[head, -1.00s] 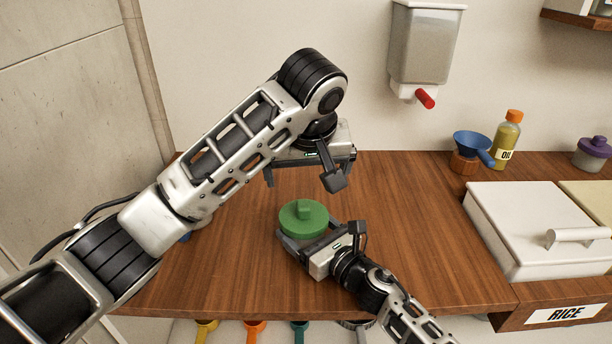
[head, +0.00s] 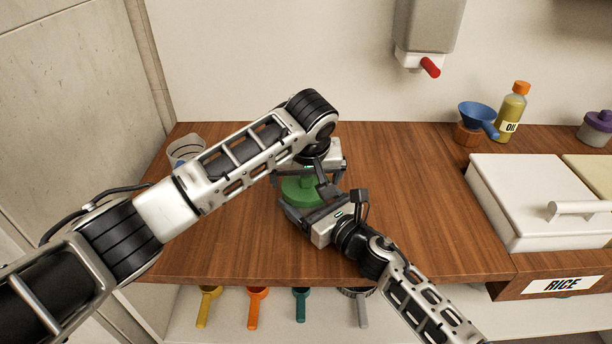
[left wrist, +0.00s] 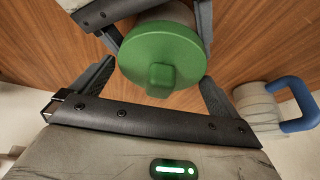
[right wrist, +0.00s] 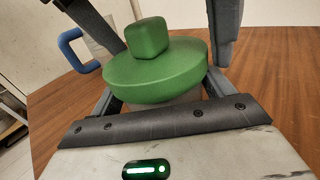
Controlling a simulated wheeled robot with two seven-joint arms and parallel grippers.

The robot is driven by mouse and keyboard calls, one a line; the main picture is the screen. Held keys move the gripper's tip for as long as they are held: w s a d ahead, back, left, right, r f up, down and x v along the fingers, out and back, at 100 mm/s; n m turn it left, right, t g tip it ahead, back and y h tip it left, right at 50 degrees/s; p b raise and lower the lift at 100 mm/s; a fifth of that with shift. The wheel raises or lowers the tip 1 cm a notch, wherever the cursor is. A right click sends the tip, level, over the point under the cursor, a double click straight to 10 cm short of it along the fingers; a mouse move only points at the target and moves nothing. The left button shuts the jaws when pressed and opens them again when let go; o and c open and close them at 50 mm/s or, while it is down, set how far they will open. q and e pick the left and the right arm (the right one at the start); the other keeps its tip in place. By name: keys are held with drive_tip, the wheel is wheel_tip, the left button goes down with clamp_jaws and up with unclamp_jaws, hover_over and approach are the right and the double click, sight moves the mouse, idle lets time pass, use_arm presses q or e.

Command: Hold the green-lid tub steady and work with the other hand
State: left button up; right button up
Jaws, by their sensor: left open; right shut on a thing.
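The green-lid tub stands on the wooden counter, with its round green lid (head: 300,194) on it and a square knob on top. The lid also shows in the left wrist view (left wrist: 162,52) and the right wrist view (right wrist: 155,78). My right gripper (head: 306,206) is shut on the tub's body, below the lid, from the front right. My left gripper (head: 312,180) is above the tub, open, with its fingers on either side of the lid and knob. In the head view the left hand hides part of the lid and knob.
A clear measuring jug (head: 187,150) with a blue handle (left wrist: 300,105) stands at the counter's left. A blue funnel (head: 476,118), an oil bottle (head: 511,112) and a white-lidded rice bin (head: 535,200) are at right. A red-tapped dispenser (head: 428,35) hangs on the wall. Coloured scoops (head: 257,305) hang below the front edge.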

use_arm(q)
drive_tip(key=c, duration=0.8)
drive_tip(key=shift+r, duration=0.2)
drive_tip(key=shift+r, duration=1.35)
drive_tip(key=shift+r, duration=0.1)
drive_tip(key=shift+r, duration=1.9)
